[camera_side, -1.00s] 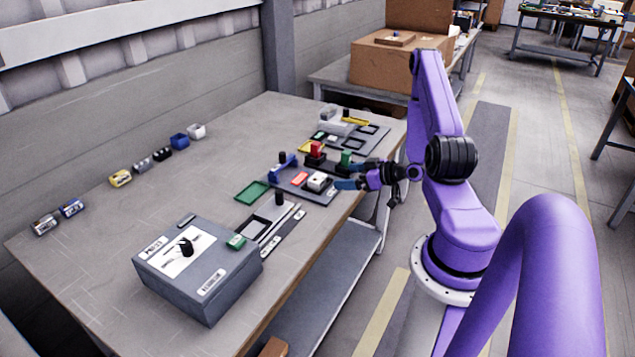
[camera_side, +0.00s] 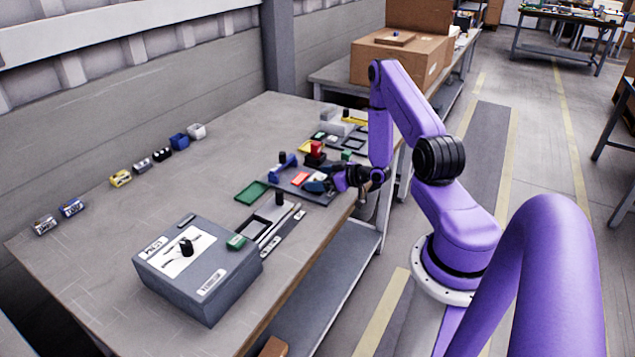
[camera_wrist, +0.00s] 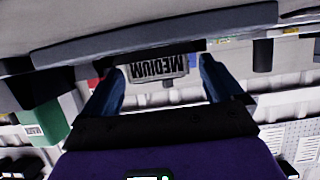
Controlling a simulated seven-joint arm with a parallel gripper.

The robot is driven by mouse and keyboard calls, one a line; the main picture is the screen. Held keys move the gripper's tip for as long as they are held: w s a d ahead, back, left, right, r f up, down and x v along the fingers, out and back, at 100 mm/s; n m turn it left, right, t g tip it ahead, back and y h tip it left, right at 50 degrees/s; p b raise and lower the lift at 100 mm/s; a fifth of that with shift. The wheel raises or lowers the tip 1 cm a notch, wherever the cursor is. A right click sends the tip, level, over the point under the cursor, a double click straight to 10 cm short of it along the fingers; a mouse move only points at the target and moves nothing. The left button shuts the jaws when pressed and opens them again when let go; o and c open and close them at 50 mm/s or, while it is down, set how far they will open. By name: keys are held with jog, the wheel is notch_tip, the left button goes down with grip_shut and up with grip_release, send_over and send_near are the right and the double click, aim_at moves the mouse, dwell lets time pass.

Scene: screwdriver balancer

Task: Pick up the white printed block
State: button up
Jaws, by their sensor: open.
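The white printed block is not clearly visible in the side view; my gripper (camera_side: 314,184) covers the place on the grey tray (camera_side: 290,186) where it stood. My gripper reaches in low from the right, over the tray's right end. In the wrist view my gripper (camera_wrist: 160,68) has its two blue fingers apart. A pale label reading MEDIUM (camera_wrist: 158,67) shows upside down between the fingers. I cannot tell whether that label is on the block or on the tray. No contact with the block can be seen.
A red block (camera_side: 316,149) and a blue piece (camera_side: 283,168) stand close behind the gripper. A grey control box (camera_side: 197,268) with a black knob is at the front.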

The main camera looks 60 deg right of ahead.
jog(key=shift+c, duration=0.3)
jog(key=c, duration=1)
jog(key=shift+r, duration=0.1)
